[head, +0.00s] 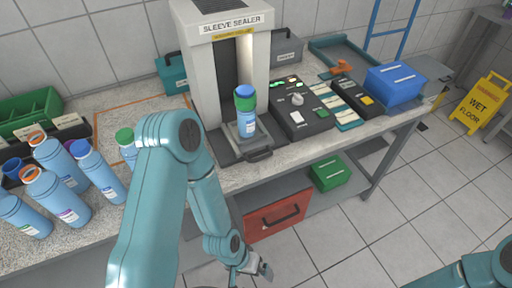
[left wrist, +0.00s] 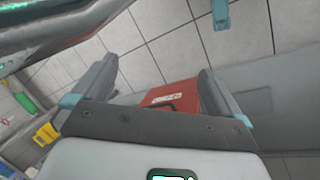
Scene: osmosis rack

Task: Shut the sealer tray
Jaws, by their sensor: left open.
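The sleeve sealer (head: 227,62) is a tall pale housing with a dark opening, standing on the bench. Its dark sealer tray (head: 228,148) sticks out of the front, with a handle (head: 260,155) at its front edge. My left gripper (head: 262,272) is low in front of the bench, below and apart from the tray. The left wrist view shows its two fingers (left wrist: 157,70) spread and empty. My right gripper is out of view; only part of its arm shows.
A red drawer (head: 277,213) with a dark handle is under the bench, and a green box (head: 329,173) is on the lower shelf. Several blue bottles (head: 98,172) stand at left. A black control panel (head: 301,108) and blue box (head: 394,83) are at right.

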